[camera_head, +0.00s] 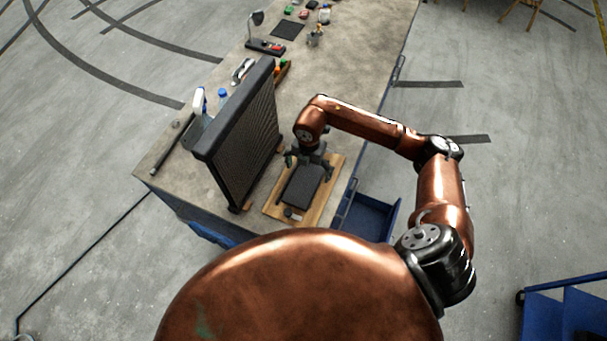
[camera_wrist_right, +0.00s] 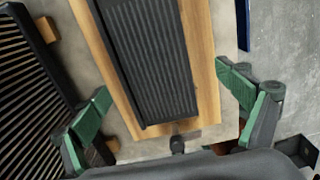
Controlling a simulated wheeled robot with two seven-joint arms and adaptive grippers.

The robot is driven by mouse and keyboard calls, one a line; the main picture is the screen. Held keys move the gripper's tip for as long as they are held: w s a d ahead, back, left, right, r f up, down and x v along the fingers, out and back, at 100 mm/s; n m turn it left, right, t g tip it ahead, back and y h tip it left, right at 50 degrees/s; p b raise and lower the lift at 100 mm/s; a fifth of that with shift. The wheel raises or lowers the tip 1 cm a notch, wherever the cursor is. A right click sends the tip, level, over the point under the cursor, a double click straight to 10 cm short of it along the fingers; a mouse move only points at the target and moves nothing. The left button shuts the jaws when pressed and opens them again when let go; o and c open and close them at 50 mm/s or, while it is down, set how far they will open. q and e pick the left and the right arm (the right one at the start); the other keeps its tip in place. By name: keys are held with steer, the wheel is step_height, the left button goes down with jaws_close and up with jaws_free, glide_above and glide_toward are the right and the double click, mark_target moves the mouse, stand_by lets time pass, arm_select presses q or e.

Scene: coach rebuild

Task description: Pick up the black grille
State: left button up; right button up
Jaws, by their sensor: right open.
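The black grille (camera_head: 301,186) is a flat, dark, ribbed panel lying on a light wooden board (camera_head: 272,208) near the bench's front end. In the right wrist view the ribbed grille (camera_wrist_right: 152,55) lies lengthwise between my fingers, with the board's bare wood (camera_wrist_right: 203,60) along its side. My right gripper (camera_head: 309,163) is over the far end of the grille, pointing down. Its green-padded fingers are spread wide on either side of the board and hold nothing. I cannot tell the exact height above it. My left gripper is not in view.
A tall dark radiator-like panel (camera_head: 243,135) stands upright just left of the board, close to my right gripper. Behind it are bottles (camera_head: 199,101). A lamp (camera_head: 256,20) and small items occupy the far bench (camera_head: 345,70). A blue drawer (camera_head: 371,217) is open at right.

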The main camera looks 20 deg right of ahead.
mark_target(306, 179)
steer(key=shift+s+a+f+p, duration=0.15)
steer(key=shift+s+f+p, duration=0.3)
steer(key=shift+s+f, duration=0.2)
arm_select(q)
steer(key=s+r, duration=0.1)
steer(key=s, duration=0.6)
arm_select(e)
steer(key=f, duration=0.1)
steer(key=w+f, duration=0.1)
steer(key=f, duration=0.1)
steer(key=shift+w+a+p, duration=0.1)
steer(key=shift+w+p, duration=0.2)
steer(key=shift+f, duration=0.45)
steer(key=shift+s, duration=0.15)
steer(key=c, duration=0.6)
steer(key=shift+c, duration=0.8)
steer(key=c, duration=0.8)
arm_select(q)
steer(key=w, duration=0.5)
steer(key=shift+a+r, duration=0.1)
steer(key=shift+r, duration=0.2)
arm_select(e)
steer(key=shift+o, duration=0.2)
steer(key=shift+w, duration=0.2)
